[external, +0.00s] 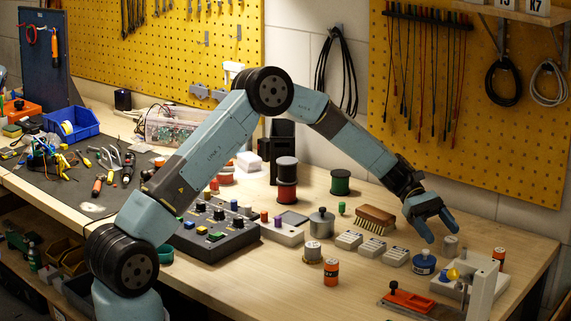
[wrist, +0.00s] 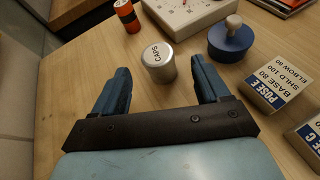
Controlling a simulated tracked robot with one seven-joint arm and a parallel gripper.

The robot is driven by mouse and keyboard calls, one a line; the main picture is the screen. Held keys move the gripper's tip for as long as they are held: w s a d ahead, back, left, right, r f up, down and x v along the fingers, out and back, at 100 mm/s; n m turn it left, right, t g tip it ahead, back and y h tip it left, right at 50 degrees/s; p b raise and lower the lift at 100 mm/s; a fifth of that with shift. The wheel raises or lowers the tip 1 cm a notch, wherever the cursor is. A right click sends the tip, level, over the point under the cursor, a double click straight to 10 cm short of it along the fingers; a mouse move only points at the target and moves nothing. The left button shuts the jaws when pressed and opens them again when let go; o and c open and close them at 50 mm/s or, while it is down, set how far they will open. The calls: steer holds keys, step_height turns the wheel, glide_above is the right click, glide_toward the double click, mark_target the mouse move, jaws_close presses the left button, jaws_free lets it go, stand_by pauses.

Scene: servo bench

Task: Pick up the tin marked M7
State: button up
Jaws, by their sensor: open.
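My gripper (external: 441,232) is open and empty at the right of the bench, with fingers pointing down. It also shows in the wrist view (wrist: 160,66). A small silver tin (wrist: 158,64) stands upright just beyond and between the fingertips; its lid reads CAPS, not M7. In the external view this tin (external: 451,248) is close beside the fingers. Another silver tin (external: 312,252) stands further left, in front of a larger lidded metal pot (external: 321,224); its marking is too small to read. I can read M7 on no tin.
A blue round pot with a knob (wrist: 231,40), a white device (wrist: 185,14) and an orange-and-black cylinder (wrist: 127,16) stand around the CAPS tin. Labelled white blocks (wrist: 274,82) lie to its right. A brush (external: 376,218) lies behind. Bare wood shows left of the tin in the wrist view.

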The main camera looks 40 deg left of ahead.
mark_target(446, 238)
steer(key=shift+f+x, duration=0.2)
steer(key=shift+x, duration=2.35)
steer(key=shift+w, duration=0.15)
steer(key=shift+c, duration=0.4)
steer(key=c, duration=1)
steer(key=shift+r, duration=0.15)
